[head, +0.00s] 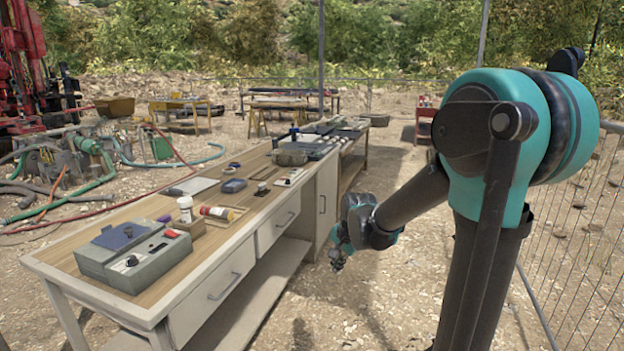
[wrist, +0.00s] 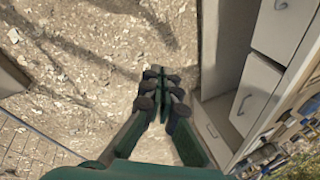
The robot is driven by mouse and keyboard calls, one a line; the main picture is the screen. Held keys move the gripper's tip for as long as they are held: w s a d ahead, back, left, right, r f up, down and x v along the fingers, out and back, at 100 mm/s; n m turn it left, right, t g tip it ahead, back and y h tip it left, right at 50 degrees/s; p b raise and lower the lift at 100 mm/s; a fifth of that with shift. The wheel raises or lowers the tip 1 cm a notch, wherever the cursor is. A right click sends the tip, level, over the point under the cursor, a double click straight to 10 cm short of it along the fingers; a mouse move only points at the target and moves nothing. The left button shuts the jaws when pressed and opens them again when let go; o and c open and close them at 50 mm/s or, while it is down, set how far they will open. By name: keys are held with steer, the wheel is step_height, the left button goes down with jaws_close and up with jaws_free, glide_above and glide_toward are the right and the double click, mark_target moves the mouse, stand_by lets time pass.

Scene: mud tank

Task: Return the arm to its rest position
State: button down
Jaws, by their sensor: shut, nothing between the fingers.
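My arm reaches out from the right side of the head view, with its teal joint up high and the dark forearm angled down to the left. My gripper (head: 337,264) hangs at the forearm's end, low and in front of the workbench, on its right side. In the wrist view my gripper (wrist: 161,88) shows its dark fingertips together, with nothing between them. Gravel lies behind the fingers, and the bench's drawers are just to their right.
The workbench (head: 150,296) carries a grey box (head: 125,263), a white bottle (head: 185,209) and other small items. Its drawer (head: 225,285) is shut. A wire fence (head: 590,240) stands at the right. Red machinery (head: 30,70) and hoses are at the left. Gravel between bench and fence is open.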

steer(key=s+d+f+n, duration=0.1)
steer(key=s+d+n, duration=0.2)
steer(key=s, duration=0.3)
steer(key=s+d+f+n+h, duration=0.1)
steer(key=s+d+f+n, duration=0.1)
steer(key=s, duration=0.5)
steer(key=s+d+f+n+h, duration=0.1)
steer(key=s+d+f+n, duration=0.1)
steer(key=s+d+n, duration=0.2)
steer(key=s+d, duration=0.2)
steer(key=shift+s+d+f+t, duration=0.25)
steer(key=shift+d+t, duration=0.05)
steer(key=shift+t, duration=0.1)
